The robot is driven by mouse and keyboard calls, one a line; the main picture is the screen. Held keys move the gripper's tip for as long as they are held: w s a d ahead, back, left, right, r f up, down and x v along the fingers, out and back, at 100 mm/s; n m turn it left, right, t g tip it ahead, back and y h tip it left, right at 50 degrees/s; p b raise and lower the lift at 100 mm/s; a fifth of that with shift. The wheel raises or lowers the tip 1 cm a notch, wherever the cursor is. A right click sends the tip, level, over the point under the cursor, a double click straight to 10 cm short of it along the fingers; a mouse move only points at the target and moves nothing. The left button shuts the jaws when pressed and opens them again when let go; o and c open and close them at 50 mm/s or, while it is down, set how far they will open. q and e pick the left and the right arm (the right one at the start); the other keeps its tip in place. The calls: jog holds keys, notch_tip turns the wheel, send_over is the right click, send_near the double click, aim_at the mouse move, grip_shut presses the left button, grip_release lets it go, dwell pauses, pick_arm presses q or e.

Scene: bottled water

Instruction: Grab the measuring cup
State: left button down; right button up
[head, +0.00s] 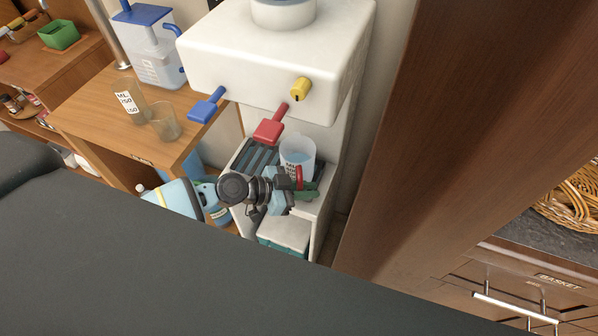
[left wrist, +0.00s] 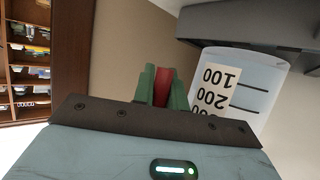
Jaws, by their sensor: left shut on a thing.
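The measuring cup (head: 297,152) is clear with a white label and stands upright on the dark drip tray (head: 254,160) of the water dispenser. A red handle (head: 299,177) is on its near side. My left gripper (head: 303,189) has its green fingers shut on this handle. In the left wrist view the red handle (left wrist: 163,86) shows between the green fingers, and the cup (left wrist: 250,75) is at the right with upside-down markings. Part of the cup's lower side is hidden by my gripper in the head view. My right gripper is not in view.
The white dispenser (head: 270,60) overhangs the cup, with a blue tap (head: 206,106), a red tap (head: 270,125) and a yellow knob (head: 300,87). A wooden table (head: 90,110) at left holds another clear cup (head: 164,122). A brown wooden panel (head: 440,110) stands close at right.

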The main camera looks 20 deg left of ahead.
pick_arm(q)
jog(key=shift+r, duration=0.3)
jog(key=shift+s+r, duration=0.15)
notch_tip(320, 180, up, 7)
jog(key=p, duration=0.2)
jog(key=s+p, duration=0.1)
jog(key=s, duration=1.8)
jog(key=shift+s+a+f, duration=0.2)
jog(key=shift+a+f, duration=0.15)
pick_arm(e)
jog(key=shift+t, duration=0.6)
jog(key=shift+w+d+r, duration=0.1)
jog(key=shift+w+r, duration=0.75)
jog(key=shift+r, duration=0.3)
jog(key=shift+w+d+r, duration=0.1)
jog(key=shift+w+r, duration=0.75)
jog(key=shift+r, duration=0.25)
pick_arm(q)
jog(key=shift+s, duration=0.1)
